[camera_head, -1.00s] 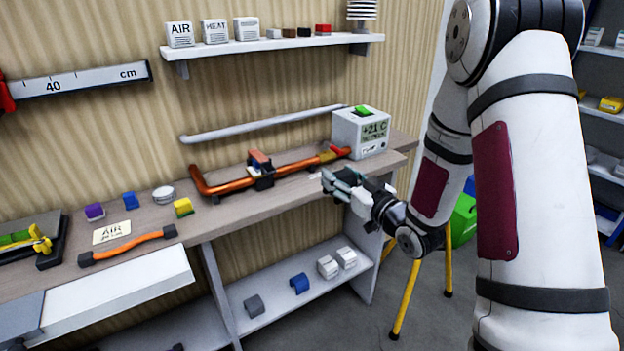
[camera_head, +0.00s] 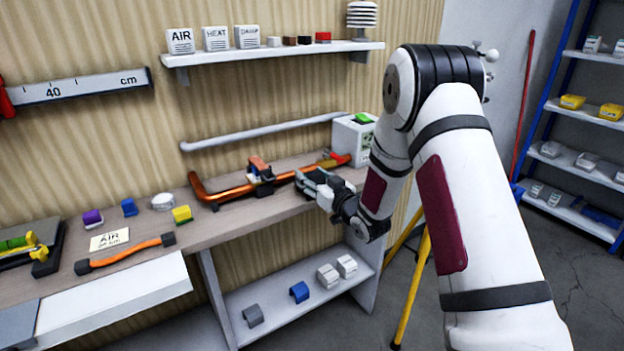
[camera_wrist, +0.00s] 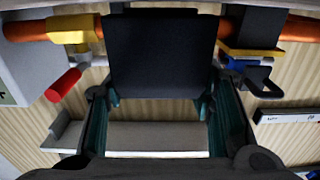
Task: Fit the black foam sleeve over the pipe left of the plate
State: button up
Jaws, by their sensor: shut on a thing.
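The black foam sleeve (camera_wrist: 160,55) fills the upper middle of the wrist view. My gripper (camera_wrist: 158,108) is shut on it, with a teal finger at each side. The copper pipe (camera_wrist: 292,27) shows on both sides of the sleeve, which hides its middle stretch. I cannot tell whether the sleeve is around the pipe or only in front of it. In the head view, my gripper (camera_head: 308,180) is close to the bench-side pipe (camera_head: 232,189), right of a dark clamp (camera_head: 262,186). I cannot pick out the plate with certainty.
The white display box (camera_head: 352,138) stands behind my gripper at the bench's right end. A red handle (camera_wrist: 63,85) and a yellow fitting (camera_wrist: 72,30) are left of the sleeve in the wrist view. Blocks and an orange hose (camera_head: 125,253) lie on the left bench.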

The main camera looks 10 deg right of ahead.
jog(key=shift+f, duration=0.25)
jog(key=shift+f, duration=0.15)
jog(key=o, duration=0.9)
jog(key=shift+o, duration=0.2)
